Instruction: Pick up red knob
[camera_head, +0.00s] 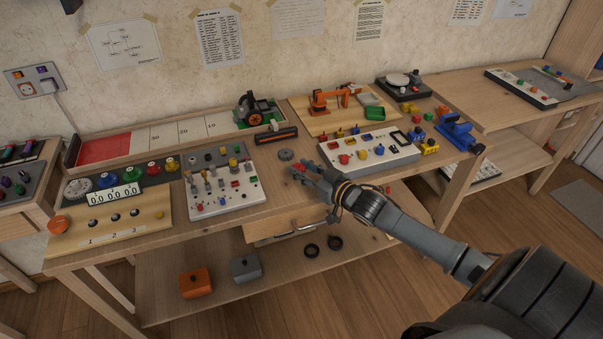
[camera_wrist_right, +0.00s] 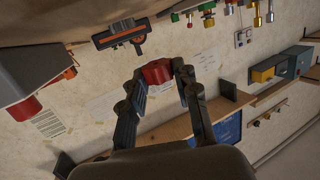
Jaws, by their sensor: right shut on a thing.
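The red knob (camera_wrist_right: 157,72) is between the fingertips of my right gripper (camera_wrist_right: 160,80) in the wrist view, with a finger on each side of it. In the head view my right gripper (camera_head: 308,178) reaches in from the right and hovers near the front edge of the middle workbench. A small part of the red knob (camera_head: 298,168) shows at its fingertips, the rest hidden by the fingers. My left gripper is in neither view.
A white panel with colored knobs (camera_head: 350,167) lies just right of my gripper, and a grey gear (camera_head: 286,155) lies behind it. A panel of switches (camera_head: 215,210) lies to the left. An open drawer (camera_head: 285,227) and a lower shelf (camera_head: 220,290) are below.

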